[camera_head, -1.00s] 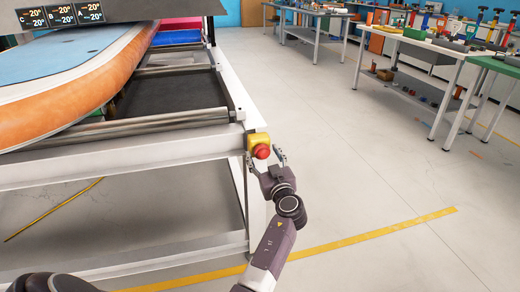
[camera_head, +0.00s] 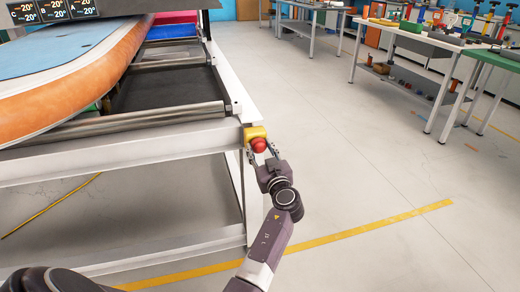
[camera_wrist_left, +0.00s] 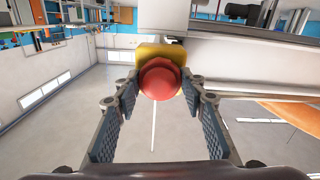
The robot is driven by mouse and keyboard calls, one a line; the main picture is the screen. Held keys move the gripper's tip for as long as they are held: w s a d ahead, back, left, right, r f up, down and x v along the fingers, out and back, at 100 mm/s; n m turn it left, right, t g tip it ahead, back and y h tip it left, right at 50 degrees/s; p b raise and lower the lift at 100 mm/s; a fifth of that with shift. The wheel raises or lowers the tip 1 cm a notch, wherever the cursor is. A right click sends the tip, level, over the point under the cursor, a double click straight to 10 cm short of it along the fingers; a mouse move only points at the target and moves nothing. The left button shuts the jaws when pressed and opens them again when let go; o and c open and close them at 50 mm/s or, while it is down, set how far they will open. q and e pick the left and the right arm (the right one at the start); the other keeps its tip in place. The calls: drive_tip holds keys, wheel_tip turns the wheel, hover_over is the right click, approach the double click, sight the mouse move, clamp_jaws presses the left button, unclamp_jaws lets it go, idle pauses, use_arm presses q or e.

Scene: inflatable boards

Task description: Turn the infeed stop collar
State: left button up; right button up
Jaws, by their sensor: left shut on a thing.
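The stop control is a red round knob (camera_head: 258,146) on a yellow housing (camera_head: 254,133), fixed to the corner of the white machine frame. In the left wrist view the red knob (camera_wrist_left: 160,80) sits in front of the yellow housing (camera_wrist_left: 161,55). My left gripper (camera_head: 262,151) is at the knob, one finger on each side. In the wrist view its fingertips (camera_wrist_left: 160,87) are shut on the red knob's sides. The collar cannot be told apart from the knob. My right gripper is not in view.
The white frame (camera_head: 120,148) carries rollers and a large board with an orange edge (camera_head: 75,85). A display (camera_head: 50,12) hangs above. Workbenches with tools (camera_head: 420,38) stand at the right. The grey floor between is clear, with a yellow line (camera_head: 370,227).

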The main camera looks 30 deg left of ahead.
use_arm(q)
drive_tip(key=m+b, duration=0.1)
drive_tip(key=m, duration=0.1)
drive_tip(key=shift+m, duration=1.9)
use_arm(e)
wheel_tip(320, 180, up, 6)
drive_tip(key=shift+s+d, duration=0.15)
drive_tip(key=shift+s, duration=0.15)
use_arm(q)
drive_tip(key=shift+r, duration=0.1)
drive_tip(key=o, duration=1.2)
drive_tip(key=shift+c, duration=0.2)
drive_tip(key=v, duration=0.7)
drive_tip(key=shift+d, duration=0.2)
drive_tip(key=shift+s, duration=0.1)
